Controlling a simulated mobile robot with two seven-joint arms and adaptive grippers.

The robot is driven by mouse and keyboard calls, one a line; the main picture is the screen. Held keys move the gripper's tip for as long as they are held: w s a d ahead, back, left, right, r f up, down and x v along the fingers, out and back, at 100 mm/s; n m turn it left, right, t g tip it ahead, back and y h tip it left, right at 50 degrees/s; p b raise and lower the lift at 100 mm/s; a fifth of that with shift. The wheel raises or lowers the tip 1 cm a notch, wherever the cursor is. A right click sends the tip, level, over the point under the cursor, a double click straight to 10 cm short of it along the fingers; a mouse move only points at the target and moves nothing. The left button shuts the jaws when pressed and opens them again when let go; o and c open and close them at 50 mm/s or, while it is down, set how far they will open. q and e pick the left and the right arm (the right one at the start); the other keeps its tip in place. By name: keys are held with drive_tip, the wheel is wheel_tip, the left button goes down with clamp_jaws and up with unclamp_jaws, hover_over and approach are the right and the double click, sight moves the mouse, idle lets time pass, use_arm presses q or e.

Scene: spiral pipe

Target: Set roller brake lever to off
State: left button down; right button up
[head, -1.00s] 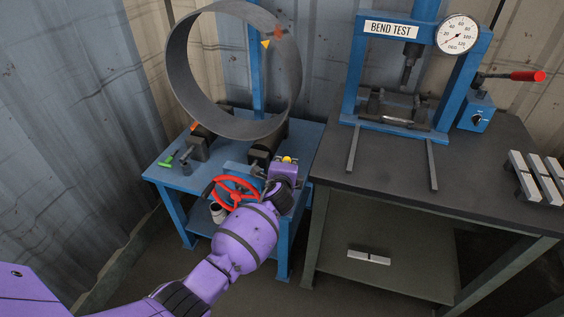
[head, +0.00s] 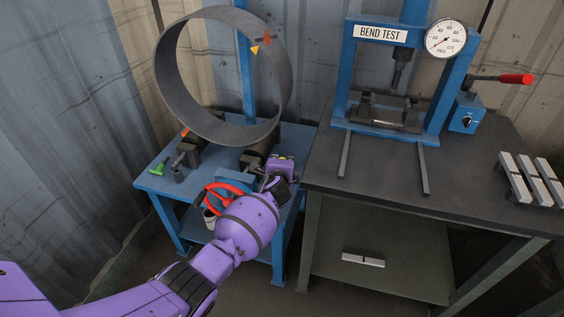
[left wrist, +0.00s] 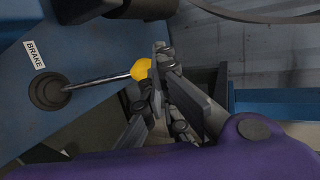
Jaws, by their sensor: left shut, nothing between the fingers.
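The roller brake lever (left wrist: 100,81) is a thin dark rod with a yellow ball knob (left wrist: 141,69). It leaves a round black boot on the blue bench top, beside a BRAKE label (left wrist: 34,55), and points right in the left wrist view. My left gripper (left wrist: 160,65) is shut and empty, with its fingers right beside the knob, at the knob's far side from the boot. I cannot tell whether they touch it. In the head view my left gripper (head: 279,168) is over the right side of the blue bench and hides most of the lever.
A large grey pipe ring (head: 167,85) stands on the blue bench (head: 152,183) above the rollers. A red handwheel (head: 212,190) sits close to my left wrist. The bend-test press (head: 440,120) stands on a dark table (head: 385,170) to the right.

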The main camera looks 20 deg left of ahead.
drive_tip(key=shift+s, duration=0.1)
use_arm(q)
drive_tip(key=v, duration=1.2)
drive_tip(key=s+f+n+g+h+p, duration=0.15)
drive_tip(key=s+f, duration=0.25)
drive_tip(key=s, duration=0.4)
drive_tip(key=s+a+f+n+g+p, duration=0.1)
drive_tip(key=s+f+n, duration=0.25)
drive_tip(key=s, duration=0.35)
drive_tip(key=s+f+n+g+h+p, duration=0.1)
drive_tip(key=s+f+n, duration=0.1)
drive_tip(key=s+f, duration=0.45)
drive_tip(key=s+a+r+n+g+p, duration=0.1)
drive_tip(key=s+n, duration=0.8)
drive_tip(key=s, duration=1.7)
drive_tip(key=shift+s+a+n+p, duration=0.2)
drive_tip(key=shift+a+n+p, duration=0.15)
drive_tip(key=shift+p, duration=0.25)
use_arm(e)
drive_tip(key=r, duration=0.1)
drive_tip(key=w+r, duration=0.1)
drive_tip(key=r, duration=0.1)
drive_tip(key=a+r, duration=0.1)
drive_tip(key=r, duration=0.1)
drive_tip(key=shift+w+r, duration=0.2)
drive_tip(key=shift+w+r+t, duration=0.1)
drive_tip(key=shift+w+t, duration=0.1)
drive_tip(key=shift+t, duration=0.1)
